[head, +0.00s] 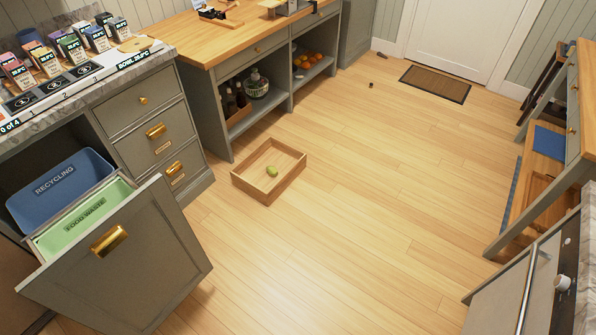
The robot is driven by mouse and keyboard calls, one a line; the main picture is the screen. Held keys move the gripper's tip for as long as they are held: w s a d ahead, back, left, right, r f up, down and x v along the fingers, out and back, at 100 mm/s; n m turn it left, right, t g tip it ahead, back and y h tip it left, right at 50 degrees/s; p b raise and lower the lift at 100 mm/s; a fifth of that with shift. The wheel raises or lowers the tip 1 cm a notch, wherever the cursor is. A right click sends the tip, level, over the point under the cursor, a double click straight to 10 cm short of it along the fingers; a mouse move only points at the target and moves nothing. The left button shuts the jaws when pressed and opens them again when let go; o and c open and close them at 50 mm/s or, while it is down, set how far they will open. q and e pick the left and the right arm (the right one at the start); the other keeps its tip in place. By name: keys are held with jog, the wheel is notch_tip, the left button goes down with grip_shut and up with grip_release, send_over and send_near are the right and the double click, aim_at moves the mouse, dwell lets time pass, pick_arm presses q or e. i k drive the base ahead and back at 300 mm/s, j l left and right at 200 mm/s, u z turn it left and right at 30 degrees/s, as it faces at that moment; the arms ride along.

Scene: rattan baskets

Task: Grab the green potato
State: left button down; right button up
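A small green potato (272,171) lies inside a shallow open wooden box (268,195) on the floor, a little left of the middle of the head view. Neither of my grippers shows in the head view.
A cabinet stands left with its bin drawer pulled out, holding a blue recycling bin (60,190) and a green food waste bin (85,222). A wooden-topped counter (240,40) stands behind the box. A doormat (435,84) lies far back. The floor right of the box is clear.

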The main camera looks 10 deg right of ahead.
aim_at(273, 171)
jog(key=i+z, duration=0.3)
jog(key=i, duration=0.2)
jog(key=i+l+z, duration=0.15)
jog(key=i+z, duration=0.25)
jog(key=i, duration=0.45)
jog(key=i+j+z, duration=0.1)
jog(key=i+z, duration=0.25)
jog(key=i, duration=0.55)
jog(key=i+j+z, duration=0.1)
jog(key=i+z, duration=0.15)
jog(key=i, duration=1.4)
jog(key=i+u, duration=0.45)
jog(key=i+l+u, duration=0.15)
jog(key=i+u, duration=0.15)
jog(key=u, duration=0.15)
jog(key=i+l+u, duration=0.25)
jog(key=u, duration=0.2)
jog(key=i+u, duration=0.15)
jog(key=u, duration=0.3)
jog(key=i+l+u, duration=0.15)
jog(key=u, duration=0.3)
jog(key=i+l+u, duration=0.1)
jog(key=u, duration=0.35)
jog(key=i+l+u, duration=0.1)
jog(key=l+u, duration=0.15)
jog(key=u, duration=0.2)
